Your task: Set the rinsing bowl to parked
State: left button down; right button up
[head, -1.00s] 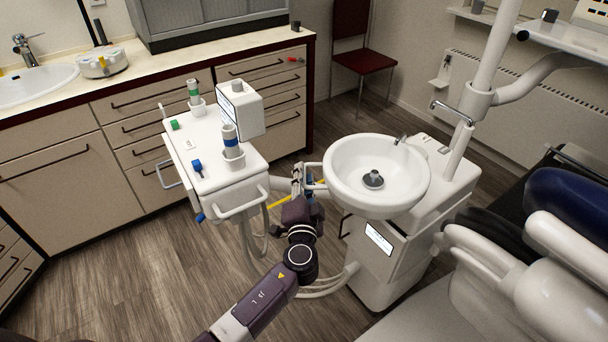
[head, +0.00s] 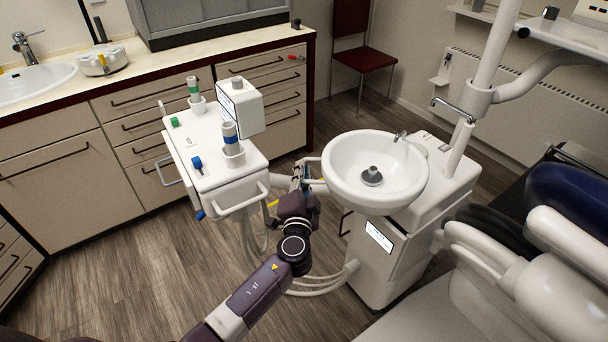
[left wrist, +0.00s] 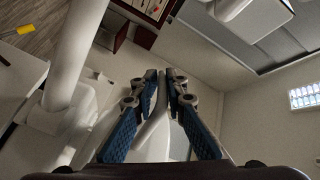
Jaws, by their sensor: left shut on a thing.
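The rinsing bowl (head: 345,187) is a round white basin with a grey drain piece in its middle, on a white unit right of centre in the head view. A pale handle (head: 313,160) stands out from its left side. My left gripper (head: 298,176) is at that handle, left of the bowl, with its arm reaching up from below. In the left wrist view its blue-padded fingers (left wrist: 160,100) are closed around a pale bar, which looks like this handle. The exact contact is partly hidden. My right gripper is not in view.
A white instrument cart (head: 215,160) with a front rail stands just left of my gripper. Hoses hang below. The dental chair (head: 520,275) fills the lower right, and a white pole (head: 495,60) rises behind the bowl. Wood floor (head: 130,270) is clear at lower left.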

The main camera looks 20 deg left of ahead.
pick_arm(q)
jog(key=w, duration=0.1)
jog(key=w+a+h, duration=0.1)
jog(key=m, duration=0.1)
jog(key=shift+w+a+r+h+b, duration=0.25)
jog(key=shift+w+a+h+b, duration=0.05)
jog(key=shift+w+h, duration=0.1)
jog(key=c, duration=2.1)
grip_release()
jog(key=shift+o, duration=0.3)
jog(key=shift+s, duration=0.15)
jog(key=shift+f, duration=0.1)
jog(key=s+d, duration=0.1)
jog(key=s, duration=1.1)
jog(key=shift+d, duration=0.4)
